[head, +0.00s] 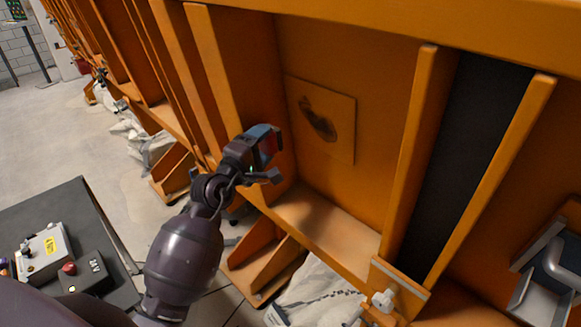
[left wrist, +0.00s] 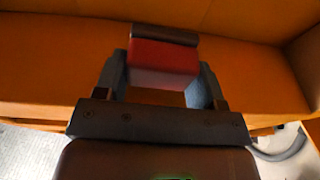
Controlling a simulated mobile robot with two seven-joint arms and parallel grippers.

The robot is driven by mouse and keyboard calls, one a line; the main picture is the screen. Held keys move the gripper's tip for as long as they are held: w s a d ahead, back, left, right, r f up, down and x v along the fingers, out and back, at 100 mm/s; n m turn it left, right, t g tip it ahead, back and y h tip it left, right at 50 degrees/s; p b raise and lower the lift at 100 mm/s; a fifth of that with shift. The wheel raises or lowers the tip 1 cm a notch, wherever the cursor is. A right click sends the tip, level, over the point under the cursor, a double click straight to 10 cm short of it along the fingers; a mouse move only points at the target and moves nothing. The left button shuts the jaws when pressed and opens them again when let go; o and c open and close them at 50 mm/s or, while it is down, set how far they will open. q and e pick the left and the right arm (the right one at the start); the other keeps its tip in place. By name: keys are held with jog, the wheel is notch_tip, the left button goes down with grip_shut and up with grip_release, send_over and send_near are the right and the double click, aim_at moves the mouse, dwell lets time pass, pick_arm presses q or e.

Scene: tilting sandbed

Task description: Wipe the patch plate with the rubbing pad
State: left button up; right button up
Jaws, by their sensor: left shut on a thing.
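The patch plate (head: 343,108) is a square orange plate on the orange back wall of a bay, with a dark brown smudge on it. My left gripper (head: 270,152) is in front of the bay, to the left of the plate and apart from it. In the left wrist view my left gripper (left wrist: 163,80) holds the pad (left wrist: 163,55), red with a dark strip on top and a paler lower face. My right gripper is not in view.
Orange upright ribs (head: 415,140) stand either side of the plate, with a ledge (head: 325,220) below it. A dark panel (head: 465,150) and a grey metal fitting (head: 550,265) are at right. White bags (head: 315,290) lie below. A control box (head: 43,252) sits at lower left.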

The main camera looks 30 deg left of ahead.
pick_arm(q)
jog(key=shift+w+r+t, duration=0.1)
jog(key=shift+w+t, duration=0.05)
jog(key=shift+t, duration=0.15)
jog(key=shift+w+d+r, duration=0.15)
jog(key=shift+w+d, duration=0.1)
jog(key=shift+w, duration=0.3)
jog(key=x, duration=0.2)
jog(key=d+x, duration=0.1)
jog(key=x, duration=0.1)
jog(key=shift+w, duration=0.15)
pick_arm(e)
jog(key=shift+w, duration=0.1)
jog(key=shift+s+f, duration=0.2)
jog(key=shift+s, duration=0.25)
pick_arm(q)
jog(key=shift+w, duration=0.15)
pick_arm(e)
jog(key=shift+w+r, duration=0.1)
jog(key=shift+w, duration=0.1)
pick_arm(q)
jog(key=shift+w+d, duration=0.1)
jog(key=shift+w, duration=0.1)
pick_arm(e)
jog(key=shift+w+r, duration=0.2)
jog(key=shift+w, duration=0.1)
pick_arm(q)
jog(key=shift+w+r, duration=0.1)
jog(key=shift+w, duration=0.05)
